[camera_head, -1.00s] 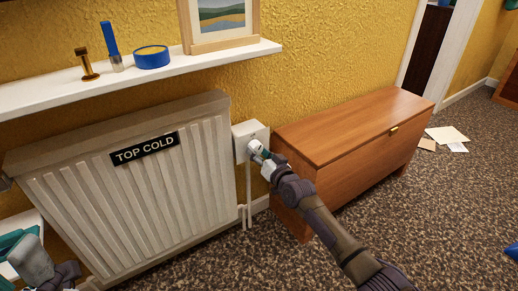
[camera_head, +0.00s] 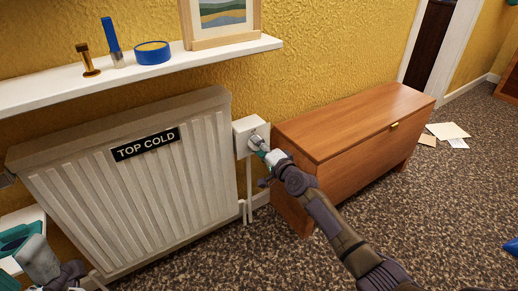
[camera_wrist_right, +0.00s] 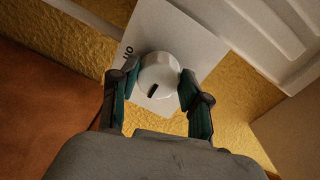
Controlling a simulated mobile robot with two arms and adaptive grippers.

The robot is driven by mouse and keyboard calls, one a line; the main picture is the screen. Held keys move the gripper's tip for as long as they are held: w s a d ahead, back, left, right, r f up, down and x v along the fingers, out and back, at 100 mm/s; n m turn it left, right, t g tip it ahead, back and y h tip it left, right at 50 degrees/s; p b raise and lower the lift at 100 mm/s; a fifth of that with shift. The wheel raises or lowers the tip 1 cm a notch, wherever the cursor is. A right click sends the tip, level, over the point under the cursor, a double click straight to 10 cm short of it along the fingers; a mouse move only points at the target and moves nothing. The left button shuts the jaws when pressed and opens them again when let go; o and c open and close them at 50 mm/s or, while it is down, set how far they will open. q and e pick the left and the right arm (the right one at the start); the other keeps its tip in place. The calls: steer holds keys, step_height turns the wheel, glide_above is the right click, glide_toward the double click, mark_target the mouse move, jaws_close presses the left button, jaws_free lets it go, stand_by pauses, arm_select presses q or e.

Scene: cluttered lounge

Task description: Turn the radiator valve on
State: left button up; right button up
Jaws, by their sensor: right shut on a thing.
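The radiator valve is a round white knob (camera_wrist_right: 159,72) with a dark pointer mark, on a white plate (camera_head: 250,136) beside the radiator's right end. In the right wrist view part of some black lettering shows on the plate (camera_wrist_right: 143,42). My right gripper (camera_head: 262,148) is at the knob, with its teal fingers on either side of it, shut on it. The white radiator (camera_head: 128,192) carries a black "TOP COLD" label (camera_head: 146,144). My left gripper (camera_head: 18,240) is at the lower left, partly cut off, and its finger opening is unclear.
A wooden chest (camera_head: 345,140) stands just right of the valve. Papers (camera_head: 447,131) lie on the carpet.

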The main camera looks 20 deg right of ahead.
steer(key=shift+m+y, duration=0.4)
steer(key=shift+m, duration=1.6)
steer(key=shift+d, duration=0.1)
steer(key=o, duration=1.1)
steer(key=shift+o, duration=0.2)
steer(key=v, duration=1.2)
steer(key=shift+r, duration=0.1)
